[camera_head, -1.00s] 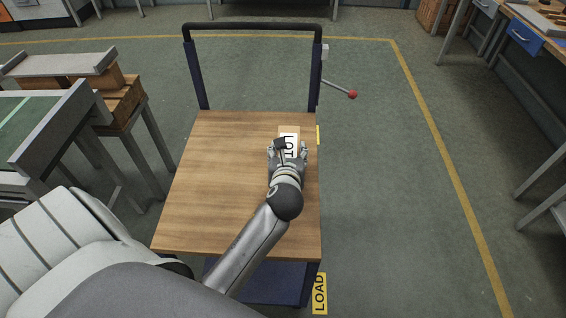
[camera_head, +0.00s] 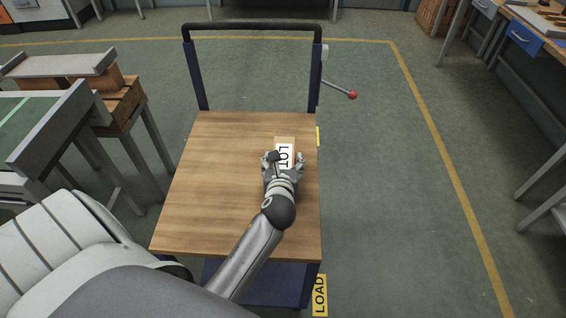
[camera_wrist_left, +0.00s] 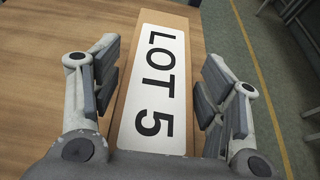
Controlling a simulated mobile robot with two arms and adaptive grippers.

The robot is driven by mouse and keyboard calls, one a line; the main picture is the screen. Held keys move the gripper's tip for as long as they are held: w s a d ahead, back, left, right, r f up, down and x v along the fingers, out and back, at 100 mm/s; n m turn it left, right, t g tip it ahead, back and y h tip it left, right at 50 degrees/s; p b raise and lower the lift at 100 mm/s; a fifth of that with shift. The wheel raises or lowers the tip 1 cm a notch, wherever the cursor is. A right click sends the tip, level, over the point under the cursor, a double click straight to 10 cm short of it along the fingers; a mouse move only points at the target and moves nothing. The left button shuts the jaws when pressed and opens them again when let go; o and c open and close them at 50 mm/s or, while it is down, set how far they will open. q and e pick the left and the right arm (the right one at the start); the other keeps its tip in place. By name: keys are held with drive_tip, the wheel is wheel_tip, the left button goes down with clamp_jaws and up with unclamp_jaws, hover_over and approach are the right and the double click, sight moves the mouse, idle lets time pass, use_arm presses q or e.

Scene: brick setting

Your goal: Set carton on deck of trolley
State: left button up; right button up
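The carton (camera_wrist_left: 188,25) is a tan box with a white label reading LOT 5. In the head view the carton (camera_head: 285,140) is over the right part of the trolley's wooden deck (camera_head: 215,190) and appears to rest on it. My left gripper (camera_head: 282,160) is above the carton's near part and hides some of it. In the left wrist view the gripper's fingers (camera_wrist_left: 158,85) stand on either side of the carton, spread, with narrow gaps beside it. My right gripper is not in view.
The trolley has a dark push handle (camera_head: 252,27) at its far end and a red-knobbed lever (camera_head: 352,94) at right. A yellow LOAD sign (camera_head: 320,295) is by its near right corner. Benches stand left and right. The left half of the deck is clear.

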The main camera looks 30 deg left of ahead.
use_arm(q)
drive_tip(key=shift+o, duration=0.4)
drive_tip(key=shift+r, duration=0.1)
drive_tip(key=v, duration=1.2)
drive_tip(key=shift+d, duration=0.1)
